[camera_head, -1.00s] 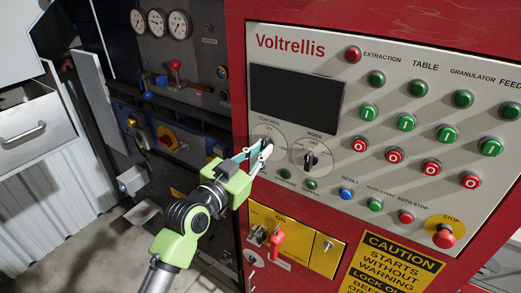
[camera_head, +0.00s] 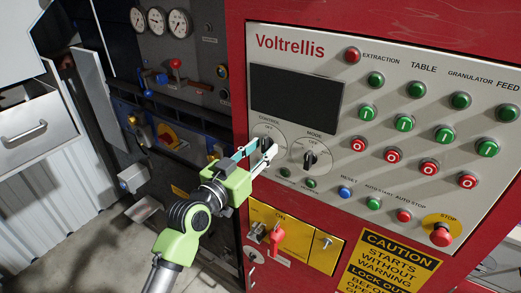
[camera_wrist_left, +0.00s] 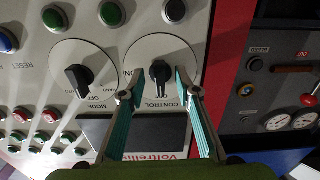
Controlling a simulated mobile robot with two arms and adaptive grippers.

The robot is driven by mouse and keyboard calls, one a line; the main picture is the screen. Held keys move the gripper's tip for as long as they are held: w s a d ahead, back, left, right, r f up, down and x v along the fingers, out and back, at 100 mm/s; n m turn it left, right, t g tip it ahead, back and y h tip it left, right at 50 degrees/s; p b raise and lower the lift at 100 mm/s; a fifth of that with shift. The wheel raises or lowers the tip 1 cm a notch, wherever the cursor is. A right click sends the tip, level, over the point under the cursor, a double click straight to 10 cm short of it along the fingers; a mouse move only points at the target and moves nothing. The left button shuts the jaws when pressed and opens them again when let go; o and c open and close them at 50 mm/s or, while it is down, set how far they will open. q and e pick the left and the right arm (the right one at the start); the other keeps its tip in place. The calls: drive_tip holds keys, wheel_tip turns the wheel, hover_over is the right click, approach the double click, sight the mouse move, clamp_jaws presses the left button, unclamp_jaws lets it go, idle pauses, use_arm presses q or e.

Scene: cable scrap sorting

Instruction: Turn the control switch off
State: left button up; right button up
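The control switch is a black knob (camera_wrist_left: 160,72) on a round pale dial (camera_wrist_left: 160,48) marked CONTROL, with ON printed at its left in the left wrist view. In the head view its dial (camera_head: 267,129) is on the left of the panel, partly hidden by my fingers. My left gripper (camera_head: 261,149) is open in front of this dial. In the left wrist view its two teal-padded fingers (camera_wrist_left: 154,88) stand on either side of the knob, with gaps visible. I cannot tell exactly which mark the knob points to. My right gripper is not in view.
The MODE knob (camera_head: 311,159) sits just right of the control dial. A dark screen (camera_head: 297,93) is above, and several green and red buttons fill the panel's right side. A red lever (camera_head: 277,238) on a yellow plate is below. A red stop button (camera_head: 441,235) is lower right.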

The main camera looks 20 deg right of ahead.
use_arm(q)
drive_tip(key=shift+s+a+p, duration=0.3)
drive_tip(key=shift+a, duration=0.2)
drive_tip(key=v, duration=0.6)
